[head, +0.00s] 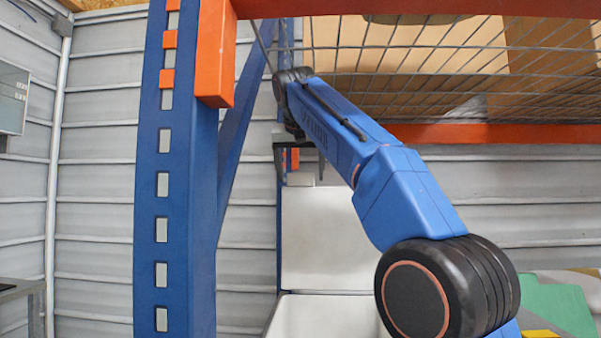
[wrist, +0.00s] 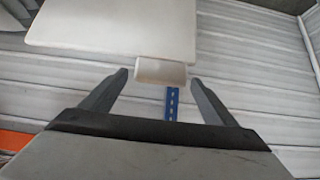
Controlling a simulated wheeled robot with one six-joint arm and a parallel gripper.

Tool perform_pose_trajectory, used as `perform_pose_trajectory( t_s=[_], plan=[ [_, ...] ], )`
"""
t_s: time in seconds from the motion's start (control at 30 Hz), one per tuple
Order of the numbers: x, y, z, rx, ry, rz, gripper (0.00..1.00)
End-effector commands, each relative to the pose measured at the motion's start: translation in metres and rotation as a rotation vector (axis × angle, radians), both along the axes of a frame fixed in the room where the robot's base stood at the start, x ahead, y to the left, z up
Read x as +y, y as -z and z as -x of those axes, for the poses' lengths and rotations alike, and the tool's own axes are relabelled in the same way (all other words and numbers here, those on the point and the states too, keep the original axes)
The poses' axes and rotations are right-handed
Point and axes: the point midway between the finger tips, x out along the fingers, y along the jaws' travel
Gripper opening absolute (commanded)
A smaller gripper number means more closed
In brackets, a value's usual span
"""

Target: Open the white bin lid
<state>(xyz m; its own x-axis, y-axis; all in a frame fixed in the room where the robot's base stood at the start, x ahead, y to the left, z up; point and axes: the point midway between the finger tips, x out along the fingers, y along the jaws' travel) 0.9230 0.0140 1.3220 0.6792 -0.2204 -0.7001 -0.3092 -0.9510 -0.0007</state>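The white bin (head: 325,318) stands at the bottom of the head view, with its mouth uncovered. Its white lid (head: 330,240) stands upright behind the mouth, a flat panel partly hidden by my arm. A small pale handle (head: 300,180) sticks out at the lid's top edge. My gripper (head: 301,165) is just above that edge, pointing down. In the wrist view the lid (wrist: 110,28) fills the upper left, and the handle (wrist: 160,72) lies between the fingertips of my gripper (wrist: 158,80). The fingers are apart, with a gap on each side of the handle.
A blue rack post (head: 175,200) with an orange bracket (head: 215,55) stands left of my arm. An orange beam (head: 500,133) and wire mesh shelf (head: 420,60) carrying cardboard boxes (head: 550,45) are above right. A corrugated wall (head: 95,200) is behind. Green material (head: 555,305) lies at lower right.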

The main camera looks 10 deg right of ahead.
Motion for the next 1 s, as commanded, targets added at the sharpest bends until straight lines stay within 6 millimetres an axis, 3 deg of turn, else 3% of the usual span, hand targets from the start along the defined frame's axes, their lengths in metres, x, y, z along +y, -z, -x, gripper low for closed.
perform_pose_trajectory(
  t_s=[0.17, 0.63, 1.0],
  plan=[
    [0.001, -0.003, 0.003, 0.000, -0.001, -0.001, 0.81],
    [0.015, -0.045, 0.042, -0.002, -0.001, -0.001, 0.81],
    [0.017, -0.052, 0.051, 0.000, 0.000, 0.000, 0.81]
  ],
)
